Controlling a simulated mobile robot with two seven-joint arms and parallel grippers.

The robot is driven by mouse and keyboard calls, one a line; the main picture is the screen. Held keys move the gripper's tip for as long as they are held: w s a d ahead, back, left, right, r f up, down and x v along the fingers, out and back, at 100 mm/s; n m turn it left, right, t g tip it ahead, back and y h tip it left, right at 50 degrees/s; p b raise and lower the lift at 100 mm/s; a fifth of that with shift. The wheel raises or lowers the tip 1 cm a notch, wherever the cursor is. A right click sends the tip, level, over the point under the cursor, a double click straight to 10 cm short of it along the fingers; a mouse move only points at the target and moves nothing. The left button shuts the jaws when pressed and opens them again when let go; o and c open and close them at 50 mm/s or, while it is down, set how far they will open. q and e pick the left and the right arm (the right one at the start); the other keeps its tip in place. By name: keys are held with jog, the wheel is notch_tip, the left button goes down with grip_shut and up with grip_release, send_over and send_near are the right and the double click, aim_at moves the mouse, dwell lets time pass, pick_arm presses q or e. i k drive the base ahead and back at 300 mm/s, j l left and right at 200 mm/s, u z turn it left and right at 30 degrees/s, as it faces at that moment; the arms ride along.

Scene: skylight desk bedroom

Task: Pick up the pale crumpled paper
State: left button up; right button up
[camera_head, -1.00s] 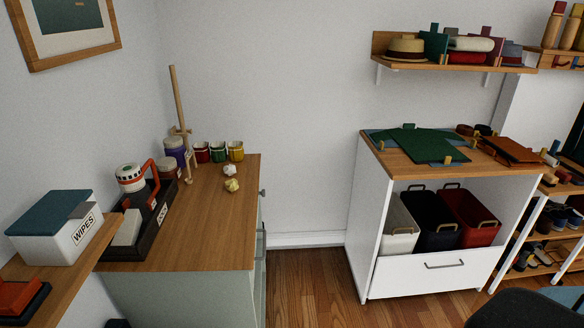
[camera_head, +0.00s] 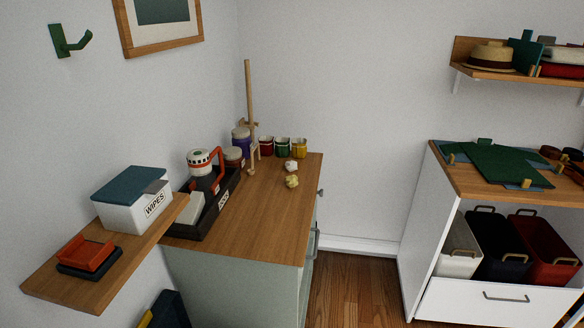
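The pale crumpled paper (camera_head: 291,165) lies on the wooden top of the cabinet (camera_head: 262,215), towards its back right. A yellowish crumpled paper (camera_head: 292,181) lies just in front of it. Both are small in the head view, and a narrow gap or slight overlap between them is hard to tell. Neither of my grippers shows in the head view.
A black caddy (camera_head: 208,205) stands on the cabinet's left side. Jars, small colored cups (camera_head: 283,147) and a wooden stand (camera_head: 250,115) line the back. A wall shelf (camera_head: 130,245) holds a wipes box (camera_head: 132,205). The cabinet's front right top is clear.

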aim_at(291, 166)
jog(key=i+l, duration=0.2)
jog(key=i+l+u, duration=0.1)
jog(key=l, duration=0.35)
jog(key=i+l, duration=0.25)
jog(key=i+l+u, duration=0.1)
jog(key=l, duration=0.3)
jog(key=i+l, duration=0.25)
jog(key=i+l+u, duration=0.1)
jog(key=l, duration=0.35)
jog(key=i+l, duration=0.25)
jog(key=i+l+u, duration=0.1)
jog(key=l, duration=0.35)
